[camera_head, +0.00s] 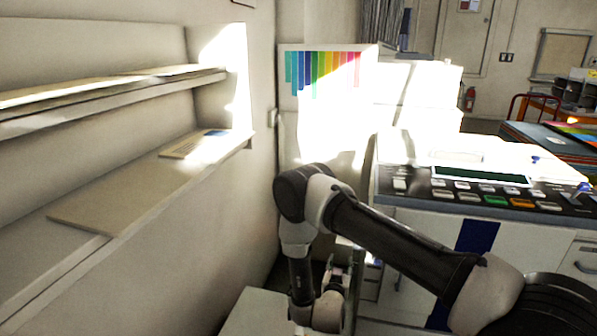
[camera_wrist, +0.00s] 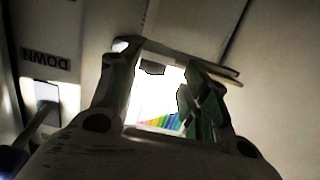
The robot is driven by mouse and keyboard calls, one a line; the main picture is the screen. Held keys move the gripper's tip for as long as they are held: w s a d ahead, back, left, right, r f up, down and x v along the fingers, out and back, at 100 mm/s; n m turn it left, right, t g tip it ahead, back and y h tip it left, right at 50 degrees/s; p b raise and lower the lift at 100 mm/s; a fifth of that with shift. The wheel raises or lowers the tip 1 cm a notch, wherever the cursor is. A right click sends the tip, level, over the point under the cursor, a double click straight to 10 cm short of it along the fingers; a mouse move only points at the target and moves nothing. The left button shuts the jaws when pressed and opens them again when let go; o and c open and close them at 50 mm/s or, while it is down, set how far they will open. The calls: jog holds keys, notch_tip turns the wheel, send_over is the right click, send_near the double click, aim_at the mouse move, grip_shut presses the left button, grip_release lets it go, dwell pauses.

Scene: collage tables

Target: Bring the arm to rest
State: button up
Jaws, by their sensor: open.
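My arm (camera_head: 395,242) shows in the head view, reaching in from the lower right, bending at a joint near the middle and dropping to the wrist. My gripper is mostly hidden in the head view. In the wrist view my gripper (camera_wrist: 156,72) is open, its two fingers apart, with nothing seen between them but a bright background. The wrist points toward a rainbow-striped chart, seen small and low between the fingers.
A wall shelf (camera_head: 120,190) runs along the left, with a thin panel (camera_head: 192,145) on it. A control panel (camera_head: 480,192) tops the white cabinet to the right of my arm. The rainbow chart (camera_head: 325,70) is at the back. A "DOWN" label (camera_wrist: 45,62) appears upside down.

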jog(key=s+a+f+n+g+y, duration=0.2)
jog(key=s+a+f+g+y, duration=0.2)
jog(key=s+f+g, duration=0.55)
jog(key=s+r+n+g+y, duration=0.1)
jog(key=s+r+g, duration=0.2)
jog(key=r, duration=0.6)
jog(key=s+r+n+g+y, duration=0.1)
jog(key=s+r+n+g, duration=0.15)
jog(key=r, duration=0.65)
jog(key=s+d+r+t, duration=0.1)
jog(key=s+d+r, duration=0.5)
jog(key=r, duration=0.6)
jog(key=s+d+r+m+t, duration=0.1)
jog(key=s+d+r, duration=0.6)
jog(key=r, duration=0.6)
jog(key=s+d+r+m+t+h, duration=0.1)
jog(key=s+d+r+t, duration=0.1)
jog(key=s+d+r, duration=0.4)
jog(key=d+r, duration=0.3)
jog(key=r, duration=0.4)
jog(key=shift+s, duration=0.25)
jog(key=shift+c, duration=0.2)
